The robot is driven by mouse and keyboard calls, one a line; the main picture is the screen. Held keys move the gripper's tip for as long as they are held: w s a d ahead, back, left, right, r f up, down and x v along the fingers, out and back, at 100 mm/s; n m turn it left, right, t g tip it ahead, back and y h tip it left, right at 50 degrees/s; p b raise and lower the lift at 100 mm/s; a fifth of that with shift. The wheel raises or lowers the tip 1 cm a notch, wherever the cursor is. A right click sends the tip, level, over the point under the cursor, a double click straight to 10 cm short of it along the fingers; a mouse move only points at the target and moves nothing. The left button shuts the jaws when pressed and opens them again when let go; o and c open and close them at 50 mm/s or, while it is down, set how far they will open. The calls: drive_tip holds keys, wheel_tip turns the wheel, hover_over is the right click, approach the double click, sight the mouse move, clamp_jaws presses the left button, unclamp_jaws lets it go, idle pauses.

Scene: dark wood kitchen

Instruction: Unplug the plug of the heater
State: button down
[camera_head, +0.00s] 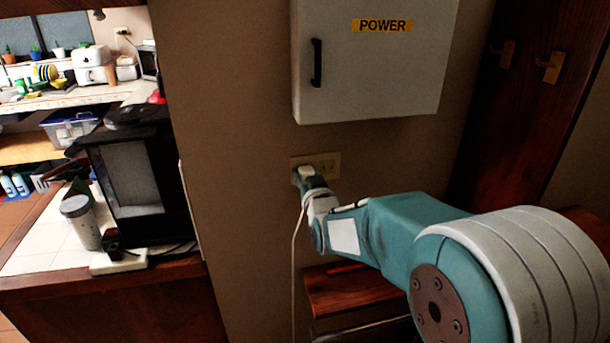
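A beige wall outlet plate (326,163) is on the wall below the white power box. A white plug (305,171) sits at the left socket of the plate. A pale cord (294,260) hangs from the plug area down the wall. My gripper (309,179) is right at the plug, in front of it and touching or nearly touching it. The fingertips are small and dark and overlap the plug, so their opening cannot be made out. The heater itself cannot be identified in this view.
The white box labelled POWER (372,55) hangs above the outlet. A reddish wooden surface (345,292) stands below my arm. A tiled counter (45,240) with a black appliance (135,185) and a grey cup (82,222) is at left. Hooks (549,66) are at upper right.

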drive_tip(key=shift+s, duration=0.1)
drive_tip(key=shift+v, duration=2.95)
drive_tip(key=shift+d, duration=0.1)
